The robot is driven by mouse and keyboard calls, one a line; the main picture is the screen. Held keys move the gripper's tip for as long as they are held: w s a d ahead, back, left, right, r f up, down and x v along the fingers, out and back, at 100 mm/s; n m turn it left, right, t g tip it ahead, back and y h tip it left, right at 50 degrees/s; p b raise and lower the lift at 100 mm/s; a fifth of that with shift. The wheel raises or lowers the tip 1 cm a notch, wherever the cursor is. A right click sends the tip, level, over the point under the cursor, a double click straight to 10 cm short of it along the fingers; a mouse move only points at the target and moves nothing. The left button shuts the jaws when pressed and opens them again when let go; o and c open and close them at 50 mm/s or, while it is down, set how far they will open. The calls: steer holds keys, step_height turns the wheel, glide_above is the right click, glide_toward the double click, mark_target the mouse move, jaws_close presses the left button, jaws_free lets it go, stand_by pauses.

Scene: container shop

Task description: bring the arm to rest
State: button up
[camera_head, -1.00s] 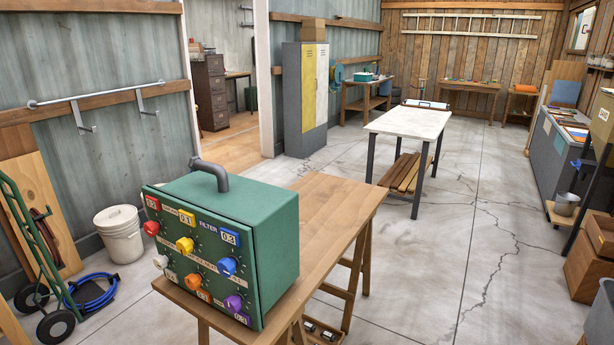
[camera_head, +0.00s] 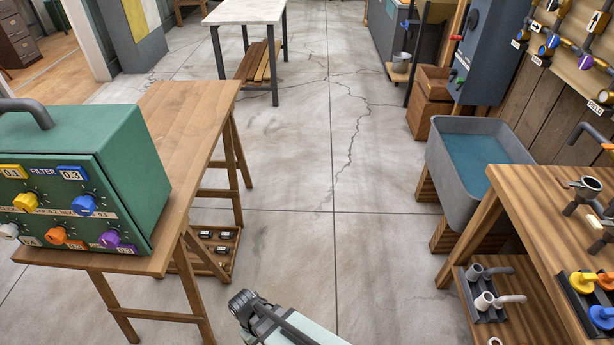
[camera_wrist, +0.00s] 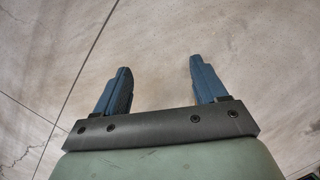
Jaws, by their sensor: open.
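My gripper (camera_wrist: 158,88) shows in the wrist view with its two blue fingers spread apart and nothing between them. Bare concrete floor (camera_wrist: 155,40) lies beyond the fingertips. In the head view, part of my arm (camera_head: 275,325) rises at the bottom middle, over open floor between the wooden table on the left and the bench on the right. The fingers are not visible in the head view. The arm touches nothing that I can see.
A green filter box (camera_head: 85,180) with coloured knobs stands on a wooden trestle table (camera_head: 180,130) at left. A grey sink (camera_head: 470,160) and a wooden bench (camera_head: 560,205) with fittings are at right. A white-topped table (camera_head: 245,12) stands behind. The middle floor is clear.

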steer(key=s+d+f+m+g, duration=0.1)
steer(key=s+d+f+m, duration=0.1)
steer(key=d, duration=0.8)
steer(key=s+d+f+m+g+y, duration=0.1)
steer(key=s+d+f+m+g, duration=0.1)
steer(key=d, duration=0.9)
steer(key=s+d+f+m+g+y, duration=0.1)
steer(key=s+d+f+m, duration=0.3)
steer(key=d, duration=0.6)
steer(key=shift+d+m+g, duration=0.2)
steer(key=shift+m+g, duration=0.3)
steer(key=shift+m, duration=0.4)
